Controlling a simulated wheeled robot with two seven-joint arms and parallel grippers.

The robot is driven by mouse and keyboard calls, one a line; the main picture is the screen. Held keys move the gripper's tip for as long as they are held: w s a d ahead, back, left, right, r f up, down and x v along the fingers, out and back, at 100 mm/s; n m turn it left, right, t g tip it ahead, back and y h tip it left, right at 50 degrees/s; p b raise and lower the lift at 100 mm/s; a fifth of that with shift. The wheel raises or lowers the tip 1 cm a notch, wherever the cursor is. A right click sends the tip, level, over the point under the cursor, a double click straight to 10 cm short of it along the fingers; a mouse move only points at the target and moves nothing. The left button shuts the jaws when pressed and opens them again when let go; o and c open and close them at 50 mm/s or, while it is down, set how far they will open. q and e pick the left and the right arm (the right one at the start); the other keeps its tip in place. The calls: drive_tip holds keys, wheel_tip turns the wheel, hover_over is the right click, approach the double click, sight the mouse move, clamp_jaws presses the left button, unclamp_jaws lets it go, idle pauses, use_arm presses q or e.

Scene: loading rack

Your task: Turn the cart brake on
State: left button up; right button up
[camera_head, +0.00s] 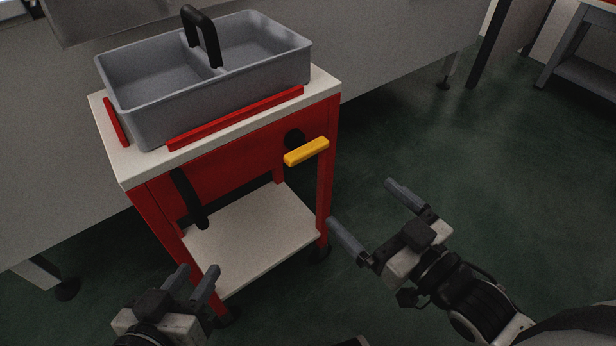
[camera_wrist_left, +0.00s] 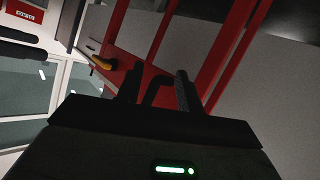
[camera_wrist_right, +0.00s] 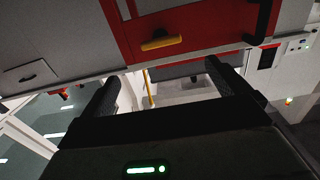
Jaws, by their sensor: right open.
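The red cart (camera_head: 235,149) with a white top stands left of centre in the head view. The yellow brake lever (camera_head: 306,151) sticks out from a black pivot (camera_head: 294,138) on its front panel and lies nearly level. The lever also shows in the right wrist view (camera_wrist_right: 160,43) and the left wrist view (camera_wrist_left: 102,62). My right gripper (camera_head: 368,212) is open and empty, to the right of and below the lever, apart from it. My left gripper (camera_head: 197,278) is in front of the cart's lower left, its fingers apart with nothing seen between them.
A grey tote (camera_head: 215,85) with a black handle sits on the cart top between red rails (camera_head: 236,118). A black bar (camera_head: 190,198) hangs on the cart's front left. A grey wall or bench (camera_head: 395,55) stands behind. Green floor (camera_head: 430,150) is clear on the right.

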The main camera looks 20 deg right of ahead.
sight(311, 155)
drive_tip(key=b+x, duration=0.3)
drive_tip(key=x, duration=1.2)
drive_tip(key=shift+a+r, duration=0.1)
drive_tip(key=shift+a, duration=0.05)
use_arm(q)
drive_tip(key=shift+w+d+r+n+t+h, duration=0.15)
drive_tip(key=shift+d+r+n+t+h, duration=0.15)
drive_tip(key=shift+d+r+t+h, duration=0.35)
use_arm(e)
drive_tip(key=shift+w+a, duration=0.1)
drive_tip(key=shift+w, duration=0.3)
use_arm(q)
drive_tip(key=shift+r, duration=0.1)
use_arm(e)
drive_tip(key=c, duration=0.9)
